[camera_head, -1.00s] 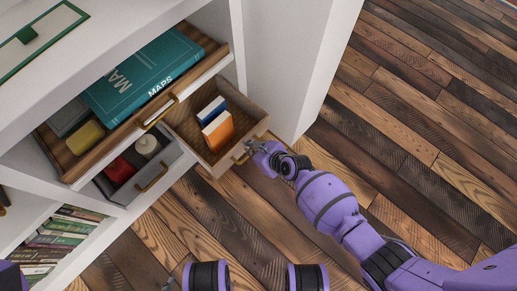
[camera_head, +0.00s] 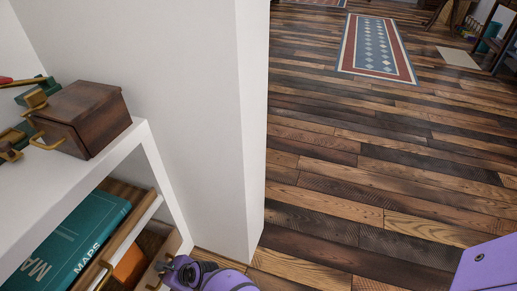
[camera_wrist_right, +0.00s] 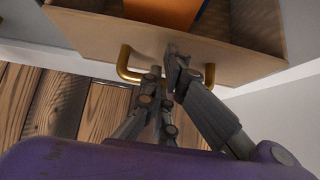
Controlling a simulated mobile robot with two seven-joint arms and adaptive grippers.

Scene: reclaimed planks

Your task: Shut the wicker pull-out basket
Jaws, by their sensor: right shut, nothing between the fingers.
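The pull-out basket (camera_wrist_right: 100,38) shows in the right wrist view as a plain tan drawer-like box; I see no clear weave. It is open, with its inside in view. In the head view only part of it (camera_head: 160,262) shows, low at the left below the upper drawer. Its brass handle (camera_wrist_right: 122,65) is on the front. My right gripper (camera_wrist_right: 170,70) is shut and empty, its fingertips at the basket's front between the handle's two ends; contact is not clear. In the head view my right gripper (camera_head: 166,268) is at the bottom edge. My left gripper is out of view.
An orange book (camera_head: 130,264) is in the basket. A teal MAPS book (camera_head: 75,240) lies in the upper open drawer. A brown wooden box (camera_head: 85,115) sits on the cabinet top. A white upright panel (camera_head: 215,110) stands beside the basket. The plank floor (camera_head: 380,190) is mostly clear.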

